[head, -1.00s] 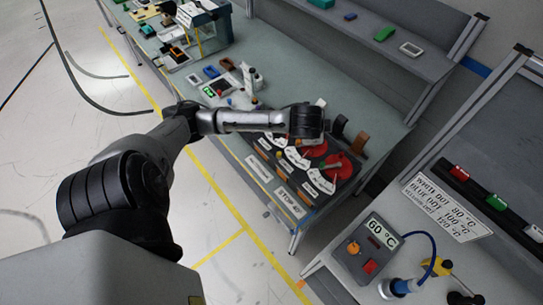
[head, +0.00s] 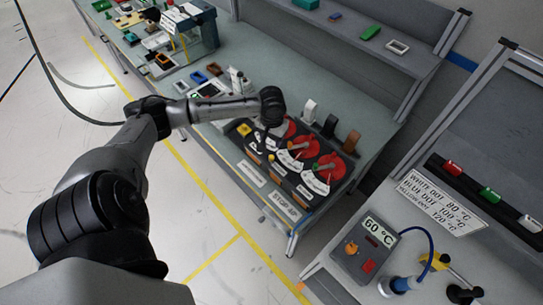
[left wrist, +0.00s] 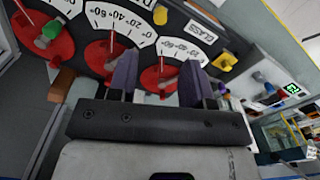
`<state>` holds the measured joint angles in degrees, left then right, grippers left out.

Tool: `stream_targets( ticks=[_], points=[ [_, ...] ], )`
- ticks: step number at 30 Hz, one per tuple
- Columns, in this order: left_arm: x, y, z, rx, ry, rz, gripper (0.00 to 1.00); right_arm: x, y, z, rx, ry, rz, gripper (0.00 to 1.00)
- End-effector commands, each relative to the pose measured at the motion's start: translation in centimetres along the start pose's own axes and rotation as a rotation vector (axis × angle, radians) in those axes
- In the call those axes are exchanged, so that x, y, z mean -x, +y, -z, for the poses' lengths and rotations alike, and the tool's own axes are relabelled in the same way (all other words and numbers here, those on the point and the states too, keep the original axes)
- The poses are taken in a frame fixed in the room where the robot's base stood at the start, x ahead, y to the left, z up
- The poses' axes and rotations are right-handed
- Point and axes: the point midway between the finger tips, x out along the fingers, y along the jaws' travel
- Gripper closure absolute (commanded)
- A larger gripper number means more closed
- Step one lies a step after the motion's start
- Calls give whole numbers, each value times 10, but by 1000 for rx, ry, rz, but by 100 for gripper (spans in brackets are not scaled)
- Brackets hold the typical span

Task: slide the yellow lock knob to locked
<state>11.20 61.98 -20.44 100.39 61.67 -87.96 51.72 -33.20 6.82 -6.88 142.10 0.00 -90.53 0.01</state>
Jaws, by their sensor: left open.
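The dark dial panel (head: 310,192) lies on the near right end of the bench, with red round dials (head: 327,167) and white scales. A yellow knob (head: 243,129) sits at the panel's left end; what appears to be the same knob (left wrist: 224,62) shows right of my fingers in the left wrist view. My left gripper (head: 266,138) hangs over the panel just right of the yellow knob, apart from it. In the left wrist view its two fingers (left wrist: 158,62) are spread with nothing held, in front of a red dial (left wrist: 158,79). My right gripper is out of view.
Upright white, black and brown pieces (head: 351,141) stand behind the dials. Small bottles (head: 236,78) and a display box (head: 207,92) stand left of the panel. A 60 °C controller (head: 366,246) is on the separate bench at lower right.

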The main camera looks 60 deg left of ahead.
Motion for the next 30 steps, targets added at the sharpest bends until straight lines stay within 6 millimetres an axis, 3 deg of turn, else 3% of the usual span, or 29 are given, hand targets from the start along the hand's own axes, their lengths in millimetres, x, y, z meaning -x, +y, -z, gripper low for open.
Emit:
stream_targets(
  ticks=[6,15,21,30],
  points=[
    [-43,0,-1,-1,-4,1,54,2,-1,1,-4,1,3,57],
    [-91,0,-1,-2,-2,2,54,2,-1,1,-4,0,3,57],
    [-108,0,0,-3,0,2,54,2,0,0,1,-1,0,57],
    [-115,0,0,-4,2,1,54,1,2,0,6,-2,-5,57]
  ],
)
